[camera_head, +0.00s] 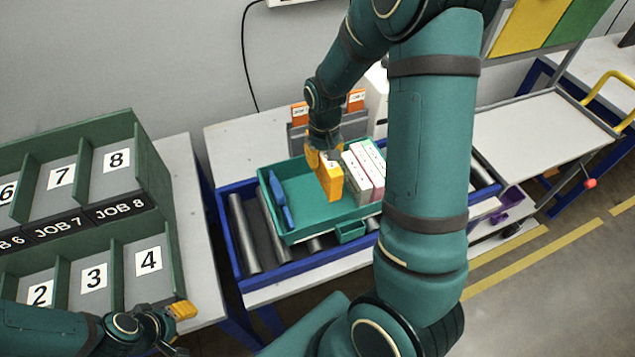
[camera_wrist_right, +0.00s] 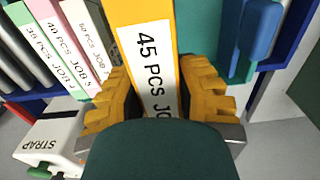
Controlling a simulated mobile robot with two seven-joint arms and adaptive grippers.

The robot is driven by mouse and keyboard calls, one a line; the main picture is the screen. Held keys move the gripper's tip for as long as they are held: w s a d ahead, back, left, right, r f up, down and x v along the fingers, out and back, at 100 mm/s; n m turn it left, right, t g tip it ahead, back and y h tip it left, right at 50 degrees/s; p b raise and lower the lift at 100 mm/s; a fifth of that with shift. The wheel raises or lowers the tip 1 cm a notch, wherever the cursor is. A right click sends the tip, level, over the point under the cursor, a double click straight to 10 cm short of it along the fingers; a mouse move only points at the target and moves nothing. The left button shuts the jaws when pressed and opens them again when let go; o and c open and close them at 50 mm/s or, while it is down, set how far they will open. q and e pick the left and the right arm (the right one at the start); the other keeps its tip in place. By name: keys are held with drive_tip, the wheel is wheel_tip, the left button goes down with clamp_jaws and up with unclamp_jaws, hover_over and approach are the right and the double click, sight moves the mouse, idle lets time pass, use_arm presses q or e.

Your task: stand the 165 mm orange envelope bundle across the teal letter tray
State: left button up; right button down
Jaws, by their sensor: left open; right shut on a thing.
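The teal letter tray (camera_head: 309,222) sits on a blue-framed roller conveyor in the middle of the head view. My right gripper (camera_head: 326,163) is over the tray, shut on the orange envelope bundle (camera_head: 331,184). The bundle stands upright in or just above the tray; I cannot tell whether it touches the floor. In the right wrist view the orange bundle (camera_wrist_right: 155,60), labelled "45 PCS", is between the yellow fingers (camera_wrist_right: 160,105). White and pink bundles (camera_head: 362,170) stand in the tray to its right. My left gripper (camera_head: 182,311) is open and empty, at the lower left by the sorting rack.
A green sorting rack (camera_head: 150,190) with numbered bins stands at left. A white box marked "STRAP" (camera_wrist_right: 45,140) shows in the wrist view. My right arm hides the tray's right end.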

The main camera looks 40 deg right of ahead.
drive_tip(key=f, duration=0.5)
drive_tip(key=shift+s+f, duration=0.2)
drive_tip(key=shift+s, duration=0.05)
wheel_tip(320, 180, down, 4)
drive_tip(key=shift+w+f+b, duration=0.1)
drive_tip(key=shift+b, duration=0.3)
drive_tip(key=shift+f, duration=0.1)
drive_tip(key=shift+f, duration=0.15)
drive_tip(key=c, duration=0.8)
unclamp_jaws()
